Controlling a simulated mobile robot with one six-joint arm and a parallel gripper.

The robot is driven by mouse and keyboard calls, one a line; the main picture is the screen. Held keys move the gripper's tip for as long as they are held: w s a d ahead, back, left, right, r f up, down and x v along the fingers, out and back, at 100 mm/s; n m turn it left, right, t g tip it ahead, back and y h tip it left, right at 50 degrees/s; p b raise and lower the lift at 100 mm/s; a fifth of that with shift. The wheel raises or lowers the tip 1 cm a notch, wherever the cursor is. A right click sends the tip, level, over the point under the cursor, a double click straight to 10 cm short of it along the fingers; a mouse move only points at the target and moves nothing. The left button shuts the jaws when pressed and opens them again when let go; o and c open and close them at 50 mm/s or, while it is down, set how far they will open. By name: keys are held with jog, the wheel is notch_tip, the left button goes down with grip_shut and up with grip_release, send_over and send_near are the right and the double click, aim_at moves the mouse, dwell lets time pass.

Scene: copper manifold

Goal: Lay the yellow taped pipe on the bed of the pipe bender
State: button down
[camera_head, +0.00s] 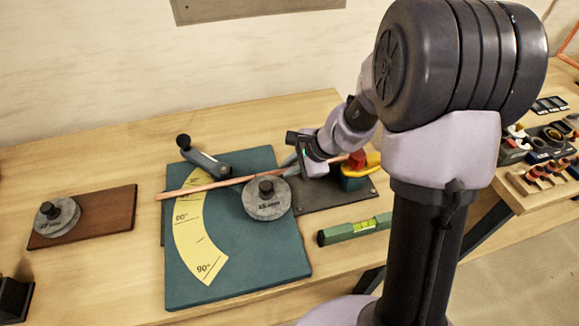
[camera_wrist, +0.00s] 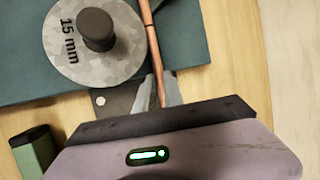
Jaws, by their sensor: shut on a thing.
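My gripper (camera_head: 290,166) is shut on a thin copper pipe (camera_head: 225,183). In the wrist view the pipe (camera_wrist: 152,50) runs up between the fingertips (camera_wrist: 160,90). The pipe extends left across the teal bed of the pipe bender (camera_head: 235,255), along the far side of the grey round former marked 15 mm (camera_head: 268,208). The former also shows in the wrist view (camera_wrist: 65,55). I cannot tell whether the pipe touches the bed or former. I cannot make out yellow tape on the pipe. The bender's lever (camera_head: 207,163) with a black knob lies behind the pipe.
A brown board (camera_head: 105,212) with another round former (camera_head: 57,217) is at left. A green level (camera_head: 355,229) lies right of the bed. A red and yellow item (camera_head: 374,163) stands behind my arm. Racks of small parts (camera_head: 540,180) are at far right.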

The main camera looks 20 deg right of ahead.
jog(key=shift+d, duration=0.85)
jog(key=c, duration=1)
grip_release()
jog(key=shift+c, duration=0.2)
notch_tip(320, 180, up, 7)
jog(key=p, duration=0.5)
jog(key=shift+p, duration=0.3)
